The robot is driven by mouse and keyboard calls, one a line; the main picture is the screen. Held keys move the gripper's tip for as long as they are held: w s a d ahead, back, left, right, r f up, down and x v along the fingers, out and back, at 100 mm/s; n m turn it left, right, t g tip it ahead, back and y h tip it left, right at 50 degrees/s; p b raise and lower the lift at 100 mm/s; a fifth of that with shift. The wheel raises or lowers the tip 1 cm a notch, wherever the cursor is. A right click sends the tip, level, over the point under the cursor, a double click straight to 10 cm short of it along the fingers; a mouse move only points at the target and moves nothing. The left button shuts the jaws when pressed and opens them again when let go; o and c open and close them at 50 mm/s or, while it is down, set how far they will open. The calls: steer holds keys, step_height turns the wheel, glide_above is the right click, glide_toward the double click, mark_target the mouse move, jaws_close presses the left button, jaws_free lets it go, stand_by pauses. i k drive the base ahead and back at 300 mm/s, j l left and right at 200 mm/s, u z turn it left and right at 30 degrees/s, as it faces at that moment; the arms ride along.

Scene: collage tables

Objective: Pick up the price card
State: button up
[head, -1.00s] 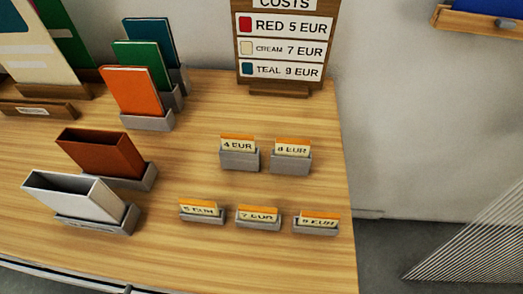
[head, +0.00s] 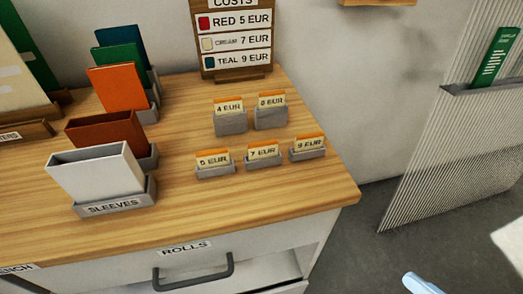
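Several price cards with orange top edges stand upright in small grey holders on the wooden table (head: 310,192). In the back row are the 4 EUR card (head: 228,107) and a card that seems to read 8 EUR (head: 271,102). In the front row, left to right, are the 5 EUR card (head: 213,160), the 7 EUR card (head: 263,151) and the 9 EUR card (head: 309,143). A cost board (head: 236,45) behind them lists red 5, cream 7 and teal 9 EUR. My gripper is not in view.
White and brown sleeves (head: 97,178) stand in holders at left, with orange, green and teal booklets (head: 117,90) behind. A drawer labelled ROLLS with a grey handle (head: 194,275) is below the table edge. A ribbed panel (head: 450,135) holds a green card at right. A pale blue object (head: 421,284) is cut off below.

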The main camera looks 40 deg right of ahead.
mark_target(265, 149)
steer(key=j+z, duration=0.2)
steer(key=l+z, duration=0.1)
steer(key=z, duration=0.3)
steer(key=l+z, duration=0.1)
steer(key=z, duration=0.25)
steer(key=l+z, duration=0.1)
steer(key=z, duration=0.65)
steer(key=j+u, duration=0.4)
steer(key=j, duration=0.15)
steer(key=j+u, duration=0.4)
steer(key=j, duration=0.5)
steer(key=k+j+z, duration=0.1)
steer(key=z, duration=0.4)
steer(key=k+j+z, duration=0.1)
steer(key=z, duration=0.35)
steer(key=k+j+z, duration=0.15)
steer(key=z, duration=0.35)
steer(key=k+j, duration=0.1)
steer(key=k, duration=0.5)
